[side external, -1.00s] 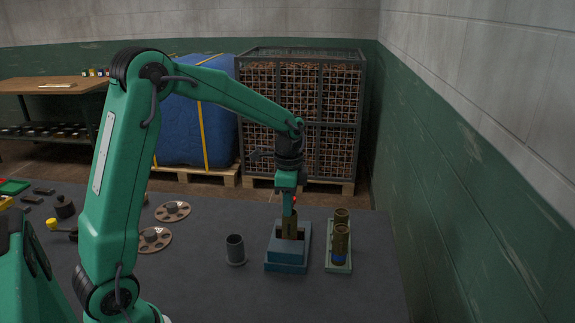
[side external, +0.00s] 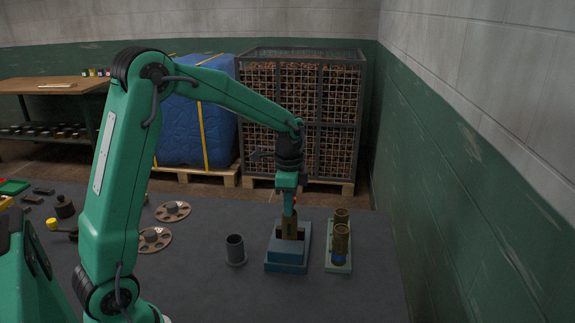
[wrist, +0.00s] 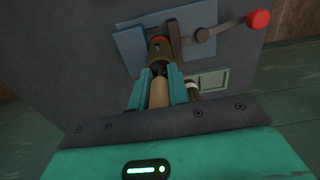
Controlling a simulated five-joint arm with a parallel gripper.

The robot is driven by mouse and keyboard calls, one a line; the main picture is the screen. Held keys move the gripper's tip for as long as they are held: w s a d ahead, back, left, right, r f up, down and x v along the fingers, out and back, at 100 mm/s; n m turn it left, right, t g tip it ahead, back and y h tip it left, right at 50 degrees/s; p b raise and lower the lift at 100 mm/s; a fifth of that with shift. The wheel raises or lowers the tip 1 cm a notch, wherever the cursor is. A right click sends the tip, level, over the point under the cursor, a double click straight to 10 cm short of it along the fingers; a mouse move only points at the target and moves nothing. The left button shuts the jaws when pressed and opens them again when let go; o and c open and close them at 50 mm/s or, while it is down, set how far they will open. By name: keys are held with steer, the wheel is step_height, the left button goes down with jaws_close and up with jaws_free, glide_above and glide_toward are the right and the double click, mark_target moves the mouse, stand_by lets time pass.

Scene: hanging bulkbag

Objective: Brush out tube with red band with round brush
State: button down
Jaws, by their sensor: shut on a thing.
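The tube with the red band (wrist: 160,46) stands upright in a blue clamp fixture (wrist: 203,16); in the side view, the brass tube (side external: 290,229) rises from that fixture (side external: 287,266). My gripper (side external: 289,208) is right above it, pointing down. In the wrist view, my gripper (wrist: 161,82) is shut on the pale wooden handle of the round brush (wrist: 158,94). The brush's dark head is at the tube's mouth, mostly hidden; how deep it sits I cannot tell.
A clamp lever with a red knob (wrist: 258,19) sticks out from the fixture. A pale green tray (side external: 339,267) with two brass tubes, one blue-banded (side external: 340,242), stands close on the right. A grey cup (side external: 235,249) stands on the left. Brown discs (side external: 173,211) lie farther left.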

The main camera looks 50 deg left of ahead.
steer(key=shift+f, duration=0.85)
steer(key=shift+s+r, duration=0.15)
steer(key=shift+r, duration=1.35)
steer(key=shift+r, duration=0.25)
steer(key=shift+w+r, duration=0.2)
steer(key=shift+r, duration=4.85)
